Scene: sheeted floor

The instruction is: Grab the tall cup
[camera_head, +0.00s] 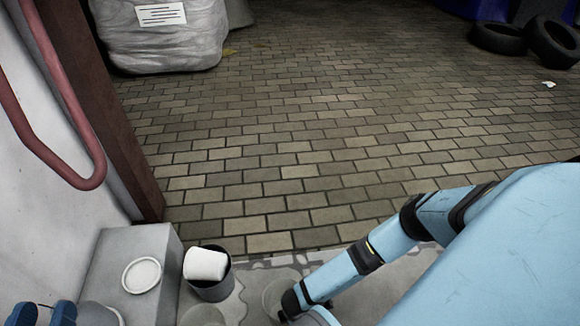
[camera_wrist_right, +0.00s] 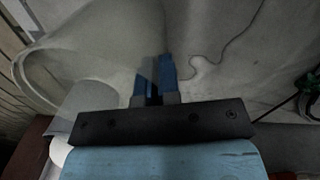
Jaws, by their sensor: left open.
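Several cup-like things stand along the bottom of the head view, and I cannot tell which is the tall cup. A pale grey round vessel (camera_head: 98,315) is cut by the bottom edge. Another grey round vessel (camera_head: 203,316) is also cut off. A clear, see-through vessel (camera_head: 274,296) stands beside my right arm. My left gripper (camera_head: 42,312) is open at the bottom left, its blue fingers apart, left of the pale vessel. In the right wrist view, a large translucent vessel (camera_wrist_right: 90,45) lies close in front of my right gripper (camera_wrist_right: 154,82); whether its fingers hold the wall is unclear.
A dark bucket (camera_head: 212,291) holds a white roll (camera_head: 206,264). A grey block (camera_head: 115,255) with a white round disc (camera_head: 142,275) stands left of it. A red rail (camera_head: 85,165) runs along the left wall. The paved floor beyond is mostly clear.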

